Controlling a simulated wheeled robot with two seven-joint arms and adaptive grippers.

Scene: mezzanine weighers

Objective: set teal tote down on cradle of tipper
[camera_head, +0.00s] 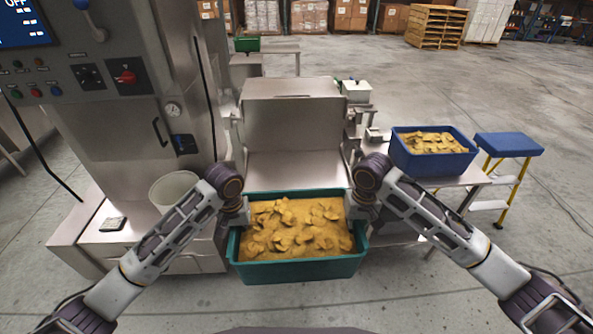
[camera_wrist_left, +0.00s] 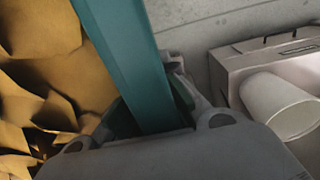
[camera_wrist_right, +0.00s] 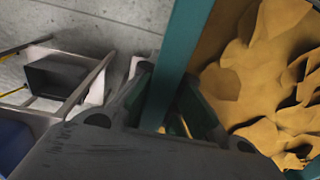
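The teal tote (camera_head: 300,269), filled with yellow-brown chunky pieces, is in the lower middle of the head view. It looks level and hangs in front of the tipper's steel cradle (camera_head: 296,168), its far rim overlapping the cradle's near edge in the picture. My left gripper (camera_head: 238,214) is shut on the tote's left wall, which runs between its fingers in the left wrist view (camera_wrist_left: 150,105). My right gripper (camera_head: 355,208) is shut on the right wall, also between the fingers in the right wrist view (camera_wrist_right: 172,105). The tote's underside is hidden.
A steel control cabinet (camera_head: 130,130) with a white bucket (camera_head: 172,188) on its ledge stands left. A blue tote (camera_head: 432,160) of similar pieces sits on a bench at right, beside a blue-topped step stool (camera_head: 508,146). Open floor lies on the far right.

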